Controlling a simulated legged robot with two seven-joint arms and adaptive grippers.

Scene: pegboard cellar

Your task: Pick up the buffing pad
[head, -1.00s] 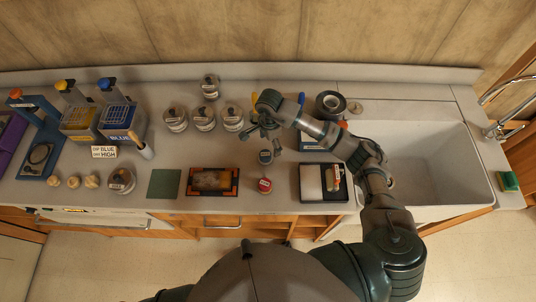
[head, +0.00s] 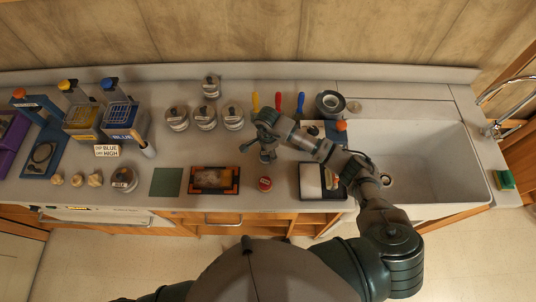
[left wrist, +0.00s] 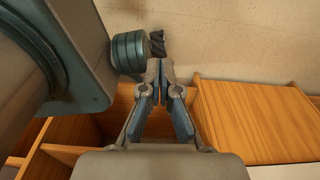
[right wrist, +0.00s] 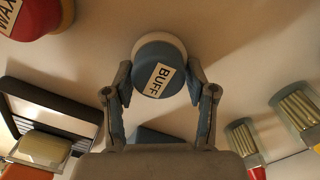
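The buffing pad (right wrist: 160,68) is a round blue piece with a pale rim and a white label reading BUFF. In the right wrist view it lies between the fingertips of my right gripper (right wrist: 160,72), which is open, one finger on each side. I see no clear grip on it. In the head view my right gripper (head: 264,150) is low over the counter and largely covers the pad. My left gripper (left wrist: 160,66) is shut and empty, in front of the wooden cabinets below the counter.
A red WAX pad (head: 265,184) sits just in front of the buffing pad. A black tray (head: 310,194) is at right, and a framed orange-black tray (head: 213,192) at left. The sink (head: 430,165) is at far right.

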